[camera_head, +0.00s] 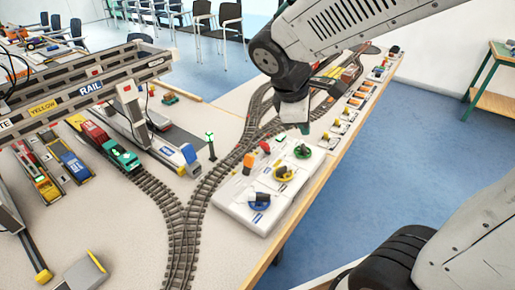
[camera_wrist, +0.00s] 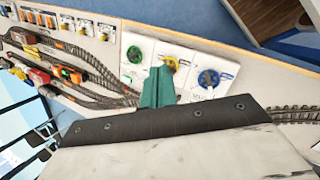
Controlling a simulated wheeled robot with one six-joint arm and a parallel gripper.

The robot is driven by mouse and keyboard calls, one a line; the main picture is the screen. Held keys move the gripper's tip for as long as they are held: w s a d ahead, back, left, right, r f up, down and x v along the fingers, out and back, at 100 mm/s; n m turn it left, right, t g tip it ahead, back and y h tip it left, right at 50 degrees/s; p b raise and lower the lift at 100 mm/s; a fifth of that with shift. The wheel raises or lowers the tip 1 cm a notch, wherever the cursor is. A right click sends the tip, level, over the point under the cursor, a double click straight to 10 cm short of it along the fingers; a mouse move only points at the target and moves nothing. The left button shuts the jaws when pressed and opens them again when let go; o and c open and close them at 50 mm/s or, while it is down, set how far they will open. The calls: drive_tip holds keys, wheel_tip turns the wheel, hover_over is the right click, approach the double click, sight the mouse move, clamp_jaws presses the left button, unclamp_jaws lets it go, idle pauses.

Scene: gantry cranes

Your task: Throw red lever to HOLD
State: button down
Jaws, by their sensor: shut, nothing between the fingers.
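A white control panel (camera_head: 238,208) lies on the table beside the track. A small red lever or knob (camera_head: 264,147) stands at its far left side, next to an orange one (camera_head: 248,163). Its HOLD marking is too small to read. The panel also bears green (camera_head: 303,151), yellow (camera_head: 284,172) and blue (camera_head: 259,201) round controls. My gripper (camera_head: 304,128) is above the panel's far end, to the right of the red lever and apart from it. In the wrist view its green fingers (camera_wrist: 158,86) are shut and empty, and I cannot make out the red lever there.
A gantry crane (camera_head: 120,82) with RAIL and YELLOW labels stands on the left over train wagons (camera_head: 120,157). Curved track (camera_head: 183,235) runs left of the panel. More small switch panels (camera_head: 340,128) line the table's right edge. Blue floor is open to the right.

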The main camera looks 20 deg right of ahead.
drive_tip(key=w+a+f+n+t+h, duration=0.1)
drive_tip(key=w+a+f+n, duration=0.15)
drive_tip(key=w+n, duration=0.2)
drive_tip(key=w+a+f+n+h, duration=0.1)
drive_tip(key=w+a+f+n, duration=0.15)
drive_tip(key=w+f, duration=0.2)
drive_tip(key=n+t, duration=0.2)
drive_tip(key=n, duration=0.4)
approach(266, 149)
drive_tip(key=a+r, duration=0.1)
drive_tip(key=s+a+r, duration=0.1)
drive_tip(key=a, duration=0.1)
drive_tip(key=shift+a+r, duration=0.1)
drive_tip(key=shift+r, duration=0.15)
drive_tip(key=x, duration=1)
drive_tip(key=shift+f, duration=0.1)
drive_tip(key=shift+a, duration=0.1)
